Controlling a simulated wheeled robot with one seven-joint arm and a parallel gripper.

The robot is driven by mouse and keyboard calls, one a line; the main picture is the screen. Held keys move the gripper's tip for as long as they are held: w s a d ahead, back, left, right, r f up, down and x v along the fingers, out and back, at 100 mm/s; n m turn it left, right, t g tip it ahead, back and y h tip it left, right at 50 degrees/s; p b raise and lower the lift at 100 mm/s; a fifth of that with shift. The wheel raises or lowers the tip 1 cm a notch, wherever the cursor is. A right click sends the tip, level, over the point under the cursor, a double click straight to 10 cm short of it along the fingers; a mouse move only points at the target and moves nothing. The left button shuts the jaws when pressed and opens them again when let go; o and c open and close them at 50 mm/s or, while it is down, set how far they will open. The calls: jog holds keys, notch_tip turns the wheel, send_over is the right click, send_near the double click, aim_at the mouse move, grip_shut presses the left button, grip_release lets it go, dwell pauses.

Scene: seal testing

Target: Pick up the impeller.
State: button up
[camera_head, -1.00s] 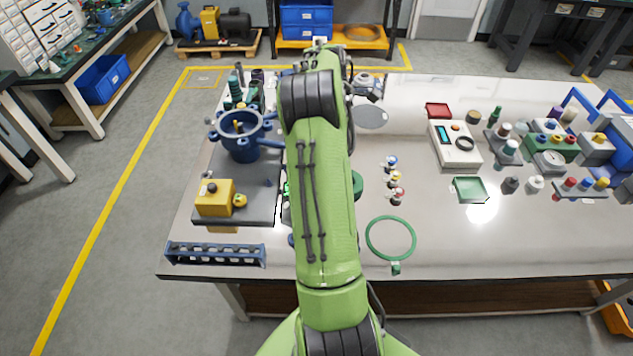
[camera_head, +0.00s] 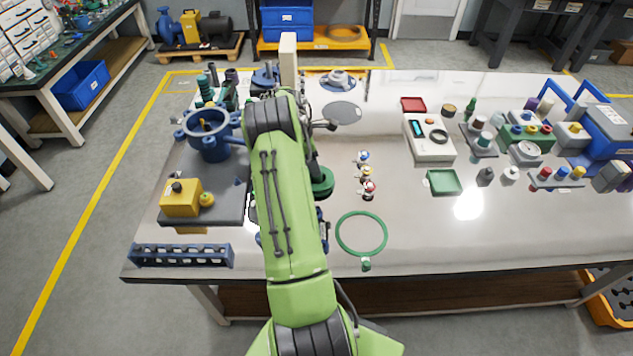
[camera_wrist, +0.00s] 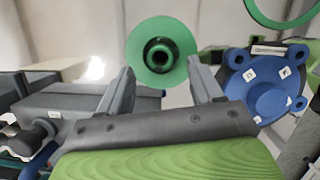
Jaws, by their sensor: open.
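A green round piece with a raised hub and a dark bore, which I take for the impeller (camera_wrist: 160,55), shows in the wrist view just beyond and between my fingertips. No vanes can be made out. In the head view the green piece (camera_head: 322,182) stands on the table, partly hidden behind my arm. My gripper (camera_wrist: 163,80) is open, its two fingers apart with nothing held between them. My arm hides the gripper in the head view.
A blue lobed flange (camera_wrist: 268,85) lies close to the right finger in the wrist view. A green ring (camera_head: 386,235) and several small coloured parts (camera_head: 366,172) lie right of my arm. A blue pump body (camera_head: 208,140) stands left. Bare table extends front right.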

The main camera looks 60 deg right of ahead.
jog(key=b+x, duration=0.1)
jog(key=x, duration=0.3)
jog(key=shift+w+f, duration=0.1)
jog(key=shift+f, duration=0.2)
jog(key=shift+r, duration=0.15)
grip_shut()
